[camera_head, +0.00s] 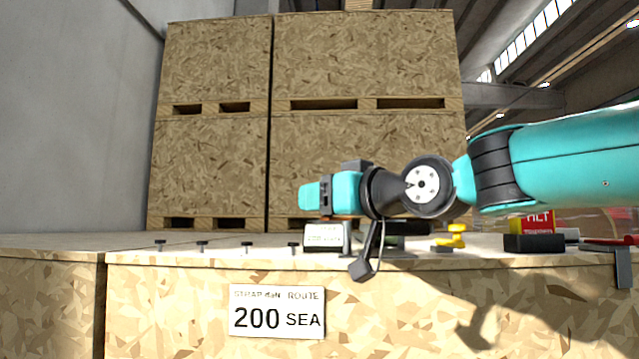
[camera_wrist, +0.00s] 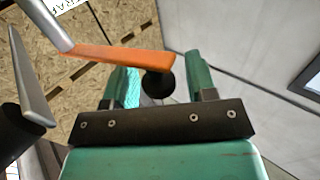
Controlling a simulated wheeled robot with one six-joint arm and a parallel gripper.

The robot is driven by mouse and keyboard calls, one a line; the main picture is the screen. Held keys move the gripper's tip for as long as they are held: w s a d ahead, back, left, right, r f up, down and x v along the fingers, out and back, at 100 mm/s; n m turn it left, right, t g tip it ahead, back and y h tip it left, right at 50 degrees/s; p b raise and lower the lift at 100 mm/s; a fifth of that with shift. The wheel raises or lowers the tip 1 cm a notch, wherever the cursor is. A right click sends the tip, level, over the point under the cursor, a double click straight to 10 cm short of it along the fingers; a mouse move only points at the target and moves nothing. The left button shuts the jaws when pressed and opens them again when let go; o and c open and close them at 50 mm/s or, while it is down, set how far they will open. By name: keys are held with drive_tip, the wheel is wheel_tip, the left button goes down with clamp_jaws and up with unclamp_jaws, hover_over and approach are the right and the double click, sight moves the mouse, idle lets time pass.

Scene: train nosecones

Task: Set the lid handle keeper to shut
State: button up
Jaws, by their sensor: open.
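My gripper (camera_head: 310,196) reaches left over the crate top in the head view. In the wrist view its two teal fingers (camera_wrist: 158,62) are apart. An orange bar (camera_wrist: 115,57) on a grey metal arm (camera_wrist: 37,20) crosses in front of the left finger and ends near the right one. I cannot tell whether they touch, or for certain that this bar is the lid handle keeper. A black round knob (camera_wrist: 158,84) shows between the fingers, just below the bar's end. In the head view, my gripper and wrist hide most of this spot.
A small labelled block (camera_head: 325,237) stands below my gripper. Several dark pegs (camera_head: 202,246) line the crate top (camera_head: 130,243) to the left. A yellow piece (camera_head: 455,236), a dark box (camera_head: 533,243) and a red-yellow box (camera_head: 538,221) stand right. Tall chipboard crates (camera_head: 365,60) rise behind.

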drive_tip(key=shift+w+a, duration=0.4)
drive_tip(key=shift+a, duration=0.05)
clamp_jaws()
